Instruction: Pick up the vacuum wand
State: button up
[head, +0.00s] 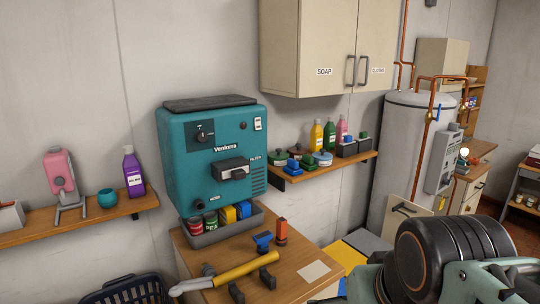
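The vacuum wand (246,270) has a yellow tube and a grey, bent left end. It lies at a slant along the front of the wooden bench (313,272), below the teal machine, with dark brackets (268,278) close by its near side. Its left end reaches past the bench's left edge. Black and pale green parts of my arm fill the lower right corner, to the right of the wand and apart from it. My gripper's fingers do not show.
The teal machine (208,153) stands behind the wand, with a grey tray (215,232) of cans and blocks below it. A blue tool (263,241) and an orange-red one (281,231) stand close behind the wand. A dark basket (125,291) is at lower left.

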aim_at(221, 279)
jog(key=i+l+u, duration=0.1)
jog(key=i+l, duration=0.6)
jog(key=i+l+u, duration=0.1)
jog(key=i+l, duration=0.2)
jog(key=i+l+u, duration=0.1)
jog(key=i+l, duration=0.15)
jog(key=l, duration=0.2)
jog(key=k+j+u, duration=0.15)
jog(key=i+l+z, duration=0.25)
jog(key=i+j, duration=0.1)
